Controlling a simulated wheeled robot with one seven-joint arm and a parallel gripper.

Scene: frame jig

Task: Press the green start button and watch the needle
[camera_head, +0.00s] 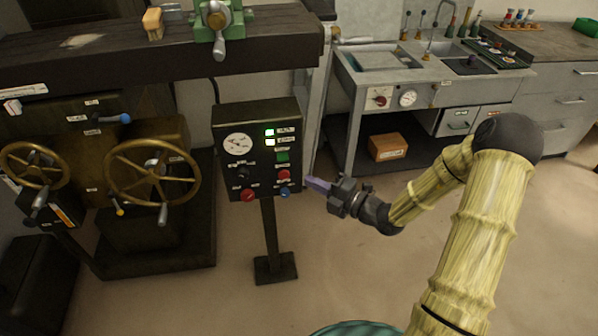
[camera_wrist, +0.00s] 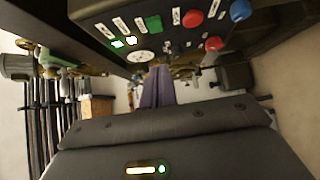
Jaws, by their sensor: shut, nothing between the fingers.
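The green start button (camera_head: 282,156) is on the right side of a dark control box on a post; it also shows at the top of the wrist view (camera_wrist: 154,23). The round white gauge (camera_head: 238,143) is at the box's upper left, and also in the wrist view (camera_wrist: 140,56). Its needle is too small to read exactly. My gripper (camera_head: 309,183) is shut and empty, its purple fingers just right of the box's lower right corner in the head view. In the wrist view the fingers (camera_wrist: 159,72) point toward the gauge side, apart from the green button.
Two lit indicators (camera_head: 269,137) sit above the green button. Red buttons (camera_head: 284,174) and a blue one (camera_head: 284,191) are below it. A machine with brass handwheels (camera_head: 152,175) stands left, under a workbench (camera_head: 150,55). Floor right of the post is clear.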

